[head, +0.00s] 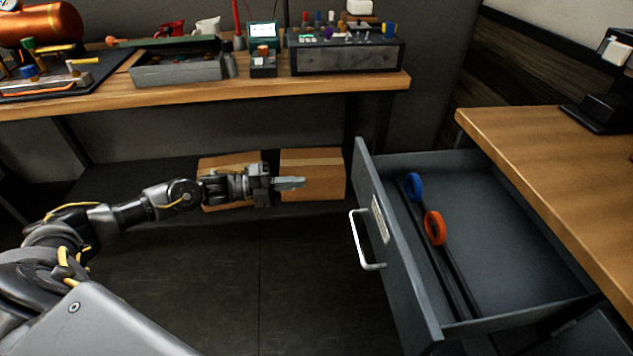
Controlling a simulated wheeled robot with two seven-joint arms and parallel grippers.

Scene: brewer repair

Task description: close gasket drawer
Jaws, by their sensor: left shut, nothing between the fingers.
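The gasket drawer (515,215) is pulled far out from under the wooden bench on the right. Its grey front panel (402,265) faces left and carries a white bar handle (357,241) and a small label. A blue ring (414,186) and an orange ring (434,227) lie in the drawer beside a dark divider. My left gripper (291,183) is shut and empty, pointing right. It is left of the drawer front and apart from the handle, with cardboard boxes behind it in the picture. My right gripper is not in view.
A wooden workbench (290,92) at the back holds a grey tray (178,68), a tool block (345,55) and a copper tank (42,22). Two cardboard boxes (318,172) sit on the low shelf beneath. The right bench top (560,165) overhangs the drawer. Floor between is clear.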

